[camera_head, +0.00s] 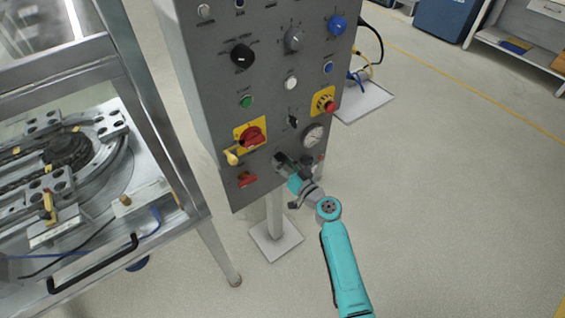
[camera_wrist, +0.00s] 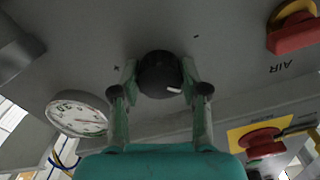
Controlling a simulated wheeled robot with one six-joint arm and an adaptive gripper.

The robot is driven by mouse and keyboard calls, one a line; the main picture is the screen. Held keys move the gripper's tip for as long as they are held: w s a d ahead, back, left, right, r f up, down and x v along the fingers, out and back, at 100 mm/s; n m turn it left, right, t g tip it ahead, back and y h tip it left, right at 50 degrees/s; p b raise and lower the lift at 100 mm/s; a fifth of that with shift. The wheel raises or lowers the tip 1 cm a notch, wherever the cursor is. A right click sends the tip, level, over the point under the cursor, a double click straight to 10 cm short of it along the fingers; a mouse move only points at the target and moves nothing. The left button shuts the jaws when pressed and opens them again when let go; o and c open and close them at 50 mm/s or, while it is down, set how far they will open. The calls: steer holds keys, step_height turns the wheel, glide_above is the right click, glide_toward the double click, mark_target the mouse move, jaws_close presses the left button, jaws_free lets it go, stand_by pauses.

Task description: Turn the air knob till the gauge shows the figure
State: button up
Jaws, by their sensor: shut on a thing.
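The air knob (camera_wrist: 156,68) is black and round with a short white mark on its rim, in the middle of the wrist view. My gripper (camera_wrist: 159,78) is shut on it, one finger on each side. The round white gauge (camera_head: 313,136) sits up and right of my gripper there. The gauge is also in the wrist view (camera_wrist: 78,114), upside down and tilted; I cannot read its needle. The figure to reach is not legible.
A metal-framed machine (camera_head: 165,130) stands close at left.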

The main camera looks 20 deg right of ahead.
steer(key=m, duration=0.5)
steer(key=shift+m, duration=0.3)
stand_by(0.4)
steer(key=o, duration=1.1)
steer(key=shift+o, duration=0.2)
steer(key=shift+s, duration=0.1)
steer(key=v, duration=1.2)
